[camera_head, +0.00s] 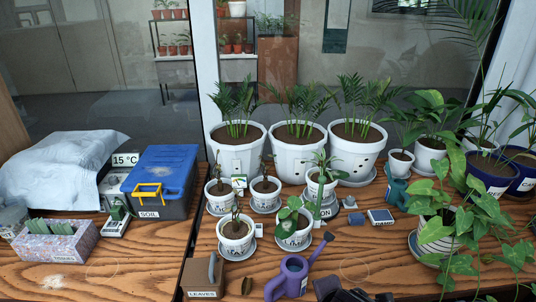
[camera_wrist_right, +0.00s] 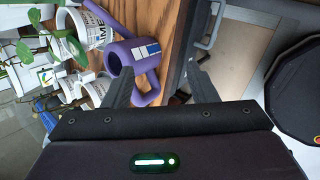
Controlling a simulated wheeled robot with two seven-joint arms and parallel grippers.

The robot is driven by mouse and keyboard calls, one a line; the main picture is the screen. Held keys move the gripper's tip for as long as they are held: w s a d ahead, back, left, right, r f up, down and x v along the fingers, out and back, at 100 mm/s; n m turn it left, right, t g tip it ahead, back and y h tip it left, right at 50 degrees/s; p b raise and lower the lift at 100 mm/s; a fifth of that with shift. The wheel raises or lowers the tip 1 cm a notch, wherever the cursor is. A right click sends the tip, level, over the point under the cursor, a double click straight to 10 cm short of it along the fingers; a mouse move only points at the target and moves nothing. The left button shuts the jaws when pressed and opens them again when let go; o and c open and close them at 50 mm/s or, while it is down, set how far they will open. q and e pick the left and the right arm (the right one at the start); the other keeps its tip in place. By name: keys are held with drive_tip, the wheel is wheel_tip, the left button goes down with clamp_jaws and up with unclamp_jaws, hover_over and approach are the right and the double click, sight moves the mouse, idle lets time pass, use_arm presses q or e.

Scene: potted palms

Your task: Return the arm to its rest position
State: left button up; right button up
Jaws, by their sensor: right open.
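My right gripper (camera_wrist_right: 159,68) is open and empty in the right wrist view, with its two dark fingers spread apart. A dark part of it also shows at the bottom edge of the head view (camera_head: 345,292). The purple watering can (camera_head: 290,278) stands on the wooden table just left of it. In the right wrist view the can (camera_wrist_right: 120,55) lies beyond the left finger, which overlaps part of it; I cannot tell the exact gap. My left arm and gripper are not in view.
Three white pots with palms (camera_head: 237,150) stand at the back, with several small pots in front. A trailing plant (camera_head: 440,235) fills the right. A box marked LEAVES (camera_head: 203,278) is left of the can. The table's front edge (camera_wrist_right: 183,60) lies between the fingers.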

drive_tip(key=s+d+f+m+g, duration=0.15)
drive_tip(key=s+d+m, duration=0.35)
drive_tip(key=m, duration=0.5)
drive_tip(key=s+d+f+m+g, duration=0.1)
drive_tip(key=s+d+m+g, duration=0.1)
drive_tip(key=s+m, duration=0.65)
wheel_tip(320, 180, down, 31)
drive_tip(key=s+g, duration=0.1)
drive_tip(key=g, duration=0.1)
drive_tip(key=s+d+f, duration=0.3)
drive_tip(key=s+f, duration=1.4)
drive_tip(key=s, duration=0.2)
drive_tip(key=shift+d+g, duration=0.2)
drive_tip(key=shift+g, duration=0.15)
